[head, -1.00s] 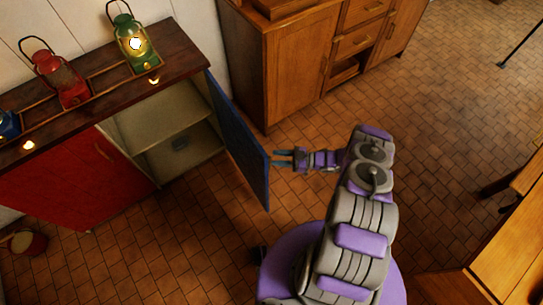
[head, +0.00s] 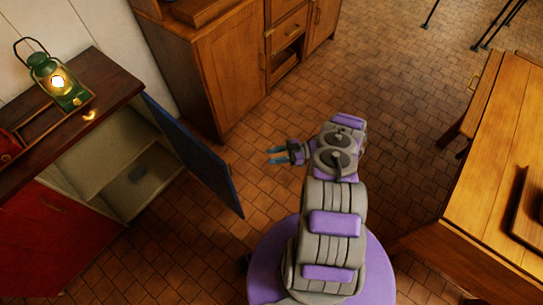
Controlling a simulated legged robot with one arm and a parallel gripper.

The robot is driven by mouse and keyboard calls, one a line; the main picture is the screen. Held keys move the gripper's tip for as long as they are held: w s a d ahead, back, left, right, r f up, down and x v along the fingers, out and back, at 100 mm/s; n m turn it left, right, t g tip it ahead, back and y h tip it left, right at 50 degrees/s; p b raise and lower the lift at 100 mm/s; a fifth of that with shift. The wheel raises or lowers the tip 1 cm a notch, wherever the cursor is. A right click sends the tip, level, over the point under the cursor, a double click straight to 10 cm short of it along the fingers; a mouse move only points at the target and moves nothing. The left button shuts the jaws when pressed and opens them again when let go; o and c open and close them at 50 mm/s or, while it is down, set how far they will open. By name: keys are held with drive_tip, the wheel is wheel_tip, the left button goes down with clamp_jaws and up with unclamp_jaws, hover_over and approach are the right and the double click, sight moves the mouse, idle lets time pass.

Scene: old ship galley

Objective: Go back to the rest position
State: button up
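There is a visible gap between the fingers and the door. The blue door stands open on the low cabinet, showing a pale shelf inside (head: 95,165).
A green lantern (head: 60,83) is lit on the dark cabinet top (head: 108,75). The red door (head: 40,235) is at lower left. A wooden sideboard (head: 225,75) stands behind. A wooden table (head: 490,210) is at right. Tiled floor (head: 395,110) is clear between them.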

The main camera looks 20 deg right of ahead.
drive_tip(key=shift+w, duration=0.1)
idle(0.3)
